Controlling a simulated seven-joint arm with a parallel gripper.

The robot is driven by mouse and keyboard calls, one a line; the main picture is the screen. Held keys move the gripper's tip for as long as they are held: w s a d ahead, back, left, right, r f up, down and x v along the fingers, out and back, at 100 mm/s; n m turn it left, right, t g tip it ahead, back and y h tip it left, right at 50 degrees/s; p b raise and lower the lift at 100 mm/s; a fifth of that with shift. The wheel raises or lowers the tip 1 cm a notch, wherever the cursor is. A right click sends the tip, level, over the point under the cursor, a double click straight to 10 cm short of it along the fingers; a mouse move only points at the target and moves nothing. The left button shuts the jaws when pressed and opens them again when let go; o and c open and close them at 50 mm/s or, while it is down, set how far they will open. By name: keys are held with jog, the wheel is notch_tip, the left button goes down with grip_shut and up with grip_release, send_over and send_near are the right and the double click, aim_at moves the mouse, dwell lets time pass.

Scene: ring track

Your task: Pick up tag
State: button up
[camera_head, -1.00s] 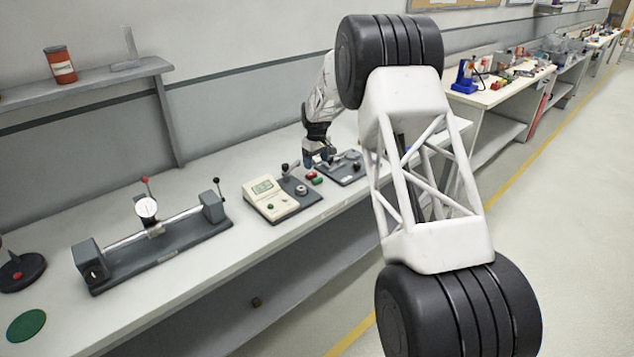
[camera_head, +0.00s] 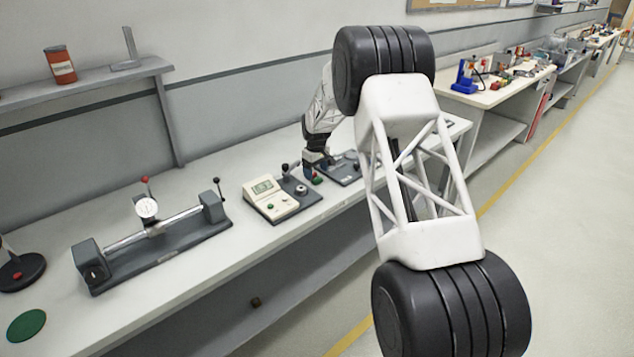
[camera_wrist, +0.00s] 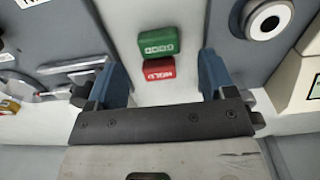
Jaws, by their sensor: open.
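Two small block tags lie close together on the bench top. In the wrist view the green tag (camera_wrist: 159,41), lettered GOOD, is above the red tag (camera_wrist: 158,69), lettered HOLD. My gripper (camera_wrist: 161,64) is open, with one blue finger on each side of the red tag and clear space between each finger and the tag. The green tag lies just beyond the fingertips. In the head view my gripper (camera_head: 313,168) is low over the bench, and the green tag (camera_head: 317,180) shows just below it. The red tag is largely hidden there.
A beige meter (camera_head: 268,197) on a grey base stands left of the gripper. A second grey fixture (camera_head: 347,172) is close on the right. A long dial-gauge bench (camera_head: 160,245) sits further left. The bench front strip is clear.

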aim_at(316, 178)
jog(key=shift+f, duration=1.7)
jog(key=c, duration=1)
